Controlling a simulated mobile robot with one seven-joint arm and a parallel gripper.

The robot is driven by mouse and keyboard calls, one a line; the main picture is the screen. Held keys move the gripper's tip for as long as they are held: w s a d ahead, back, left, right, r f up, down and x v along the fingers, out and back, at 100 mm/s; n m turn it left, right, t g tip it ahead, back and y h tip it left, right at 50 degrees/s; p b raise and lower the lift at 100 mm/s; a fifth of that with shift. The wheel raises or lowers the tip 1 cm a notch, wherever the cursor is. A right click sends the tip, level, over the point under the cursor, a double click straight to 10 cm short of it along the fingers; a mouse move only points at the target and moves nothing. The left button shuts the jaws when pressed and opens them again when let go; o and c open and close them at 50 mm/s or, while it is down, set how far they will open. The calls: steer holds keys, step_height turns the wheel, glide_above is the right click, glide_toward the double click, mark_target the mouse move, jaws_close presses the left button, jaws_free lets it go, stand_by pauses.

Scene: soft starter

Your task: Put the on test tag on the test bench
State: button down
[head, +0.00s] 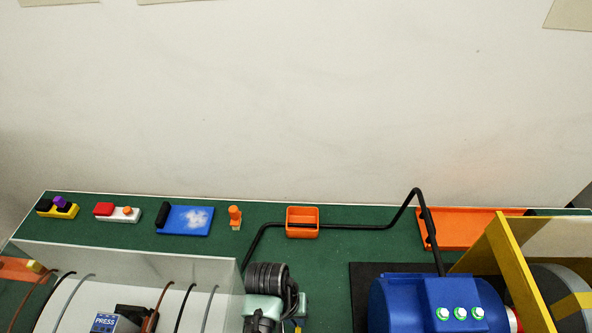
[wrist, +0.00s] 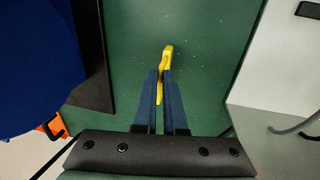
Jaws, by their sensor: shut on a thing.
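My gripper (wrist: 165,74) shows in the wrist view with its two blue fingers shut on a thin yellow piece, which I take to be the on test tag (wrist: 168,52). The tag sticks out past the fingertips and also shows between the fingers; no writing on it can be read. The green top of the test bench (wrist: 207,45) lies beneath it; I cannot tell whether the tag touches it. In the head view the bench (head: 345,250) runs along the wall. My wrist shows at the bottom centre there, with the fingers and tag not clearly visible.
The blue motor (head: 430,305) stands right of my arm, and the pale panel (head: 130,265) with cables stands left. A black bent rod (head: 340,225) crosses behind. An orange box (head: 303,233), blue clipboard (head: 184,220) and push-button boxes line the back edge.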

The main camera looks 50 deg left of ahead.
steer(key=shift+w+a+f, duration=0.1)
steer(key=shift+w+f, duration=0.05)
steer(key=shift+f, duration=0.65)
steer(key=shift+f, duration=0.1)
steer(key=c, duration=1)
jaws_free()
step_height(320, 180, up, 12)
steer(key=s+a+b, duration=0.1)
steer(key=s, duration=0.1)
steer(key=shift+a, duration=0.25)
steer(key=shift+w, duration=0.1)
